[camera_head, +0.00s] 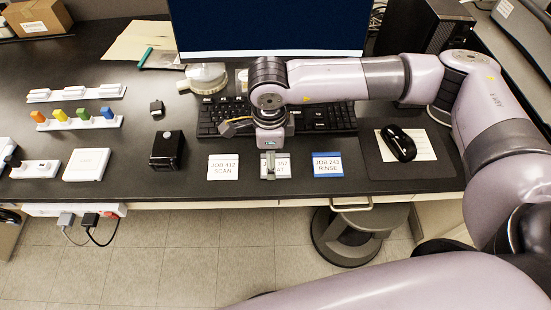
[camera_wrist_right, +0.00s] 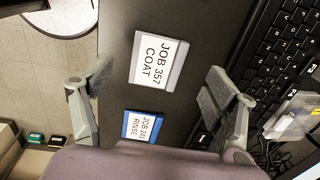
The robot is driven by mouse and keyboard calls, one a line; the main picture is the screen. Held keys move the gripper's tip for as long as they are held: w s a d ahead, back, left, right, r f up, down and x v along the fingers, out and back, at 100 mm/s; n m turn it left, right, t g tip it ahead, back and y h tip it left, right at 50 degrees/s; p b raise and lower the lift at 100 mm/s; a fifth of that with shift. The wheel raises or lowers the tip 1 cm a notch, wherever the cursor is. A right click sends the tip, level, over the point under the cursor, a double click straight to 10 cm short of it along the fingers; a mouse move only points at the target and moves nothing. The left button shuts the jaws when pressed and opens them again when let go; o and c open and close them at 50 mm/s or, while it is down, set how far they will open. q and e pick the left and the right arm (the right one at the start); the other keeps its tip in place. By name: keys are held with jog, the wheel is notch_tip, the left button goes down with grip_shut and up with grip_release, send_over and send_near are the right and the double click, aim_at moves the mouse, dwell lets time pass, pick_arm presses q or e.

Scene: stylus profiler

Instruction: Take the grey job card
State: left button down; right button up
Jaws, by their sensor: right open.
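The grey job card (camera_head: 284,170), a white label reading JOB 357 COAT with a grey border, lies on the dark bench near its front edge. In the head view my right gripper (camera_head: 269,160) is over it and hides part of its text. In the right wrist view the grey card (camera_wrist_right: 157,62) lies whole between the two spread fingers of my right gripper (camera_wrist_right: 158,76). The fingers are open, and the card looks beyond their tips, apart from them. My left gripper is not in view.
A white job card, JOB 112 SCAN (camera_head: 223,167), lies left of the grey one. A blue-edged card, JOB 243 RINSE (camera_head: 327,165), lies right of it. The keyboard (camera_head: 335,116) is just behind. A black mouse (camera_head: 399,143) and a black box (camera_head: 166,150) stand farther out.

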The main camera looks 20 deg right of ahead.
notch_tip(320, 180, down, 4)
jog(key=shift+w+a+r+p, duration=0.15)
jog(key=shift+r+p, duration=0.1)
jog(key=shift+p, duration=0.45)
jog(key=shift+f, duration=0.25)
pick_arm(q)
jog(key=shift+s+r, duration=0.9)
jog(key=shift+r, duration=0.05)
pick_arm(e)
jog(key=shift+c, duration=0.4)
jog(key=c, duration=0.8)
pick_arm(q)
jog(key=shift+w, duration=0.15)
pick_arm(e)
jog(key=shift+c, duration=0.2)
jog(key=shift+r, duration=0.1)
